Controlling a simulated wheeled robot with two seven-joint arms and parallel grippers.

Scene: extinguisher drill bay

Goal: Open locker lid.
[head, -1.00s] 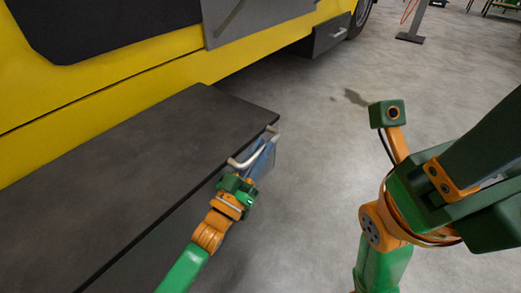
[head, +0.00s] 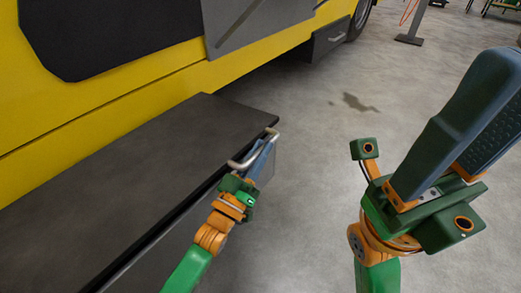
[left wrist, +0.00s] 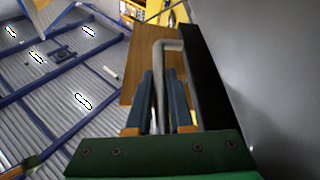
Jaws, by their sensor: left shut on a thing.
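The locker (head: 262,172) is a long dark grey box beside the yellow vehicle. Its flat lid (head: 150,140) has a pale bar handle (head: 238,164) at the front edge near the right end. A dark gap shows under the lid's front edge, so it is slightly raised. My left gripper (head: 263,155) is shut on the handle. In the left wrist view, the bent handle (left wrist: 167,45) runs down between the blue-grey fingers (left wrist: 160,82), beside the dark lid edge. My right gripper (head: 490,85) is raised at the right, away from the locker; its finger opening is unclear.
The yellow vehicle (head: 130,105) stands behind the locker, with a grey panel (head: 255,25) above the locker's far end. A dark step box with a handle (head: 330,38) sits under the vehicle. A post on a base (head: 410,38) stands farther back. The floor (head: 310,190) between my arms is clear.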

